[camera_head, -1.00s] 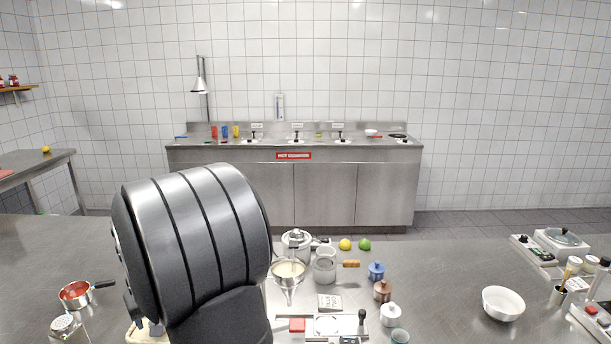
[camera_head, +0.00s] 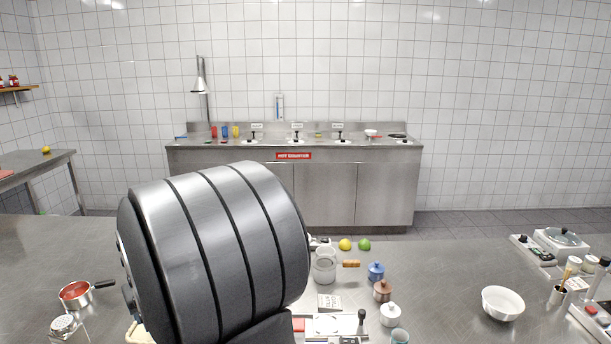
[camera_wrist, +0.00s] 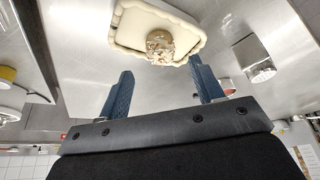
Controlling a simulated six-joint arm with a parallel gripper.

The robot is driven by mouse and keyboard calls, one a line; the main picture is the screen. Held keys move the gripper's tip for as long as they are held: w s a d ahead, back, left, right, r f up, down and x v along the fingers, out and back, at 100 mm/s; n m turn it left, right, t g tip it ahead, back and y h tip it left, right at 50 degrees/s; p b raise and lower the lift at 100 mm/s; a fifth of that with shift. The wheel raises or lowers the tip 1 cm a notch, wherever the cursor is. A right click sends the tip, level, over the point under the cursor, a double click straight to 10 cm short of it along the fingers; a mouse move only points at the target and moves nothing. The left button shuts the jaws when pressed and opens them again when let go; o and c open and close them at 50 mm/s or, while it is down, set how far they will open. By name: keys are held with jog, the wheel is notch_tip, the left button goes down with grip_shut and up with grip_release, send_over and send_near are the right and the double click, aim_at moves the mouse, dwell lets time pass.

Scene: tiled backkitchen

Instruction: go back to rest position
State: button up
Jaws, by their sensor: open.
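My gripper (camera_wrist: 162,92) shows in the wrist view with its two blue fingers spread wide apart and nothing between them. Beyond the fingertips, a cream tray (camera_wrist: 127,30) with a raised rim lies on the steel counter, and a lumpy brownish round thing (camera_wrist: 160,45) sits at its edge. The gripper is apart from both. In the head view my dark arm fills the lower left and hides the gripper and most of the tray.
A red-filled pan (camera_head: 76,293) and a shaker (camera_head: 66,326) stand left of my arm. To its right are a glass jug (camera_head: 325,266), a lemon (camera_head: 345,244), a lime (camera_head: 364,245), small lidded pots (camera_head: 382,290) and a white bowl (camera_head: 503,303). Counter around the bowl is clear.

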jog(key=x, duration=0.6)
jog(key=shift+a+f, duration=0.1)
jog(key=shift+f, duration=0.2)
jog(key=shift+w+a+r, duration=0.1)
jog(key=shift+w, duration=0.1)
notch_tip(320, 180, up, 4)
jog(key=shift+f, duration=0.1)
jog(key=w+d+r, duration=0.1)
jog(key=d+r, duration=0.6)
jog(key=d, duration=0.5)
jog(key=w+a+n+g, duration=0.1)
jog(key=w+a+n, duration=0.15)
jog(key=a, duration=0.85)
jog(key=w+a+n, duration=0.1)
jog(key=w+a, duration=0.2)
jog(key=a, duration=0.7)
jog(key=s+a+f+n, duration=0.1)
jog(key=s+a+f, duration=0.1)
jog(key=a, duration=0.8)
jog(key=s+a+f+n+g+y, duration=0.1)
jog(key=s+a+f+n, duration=0.1)
jog(key=a, duration=0.8)
jog(key=shift+s+a+f, duration=0.15)
jog(key=shift+a+f, duration=0.15)
jog(key=shift+f, duration=0.2)
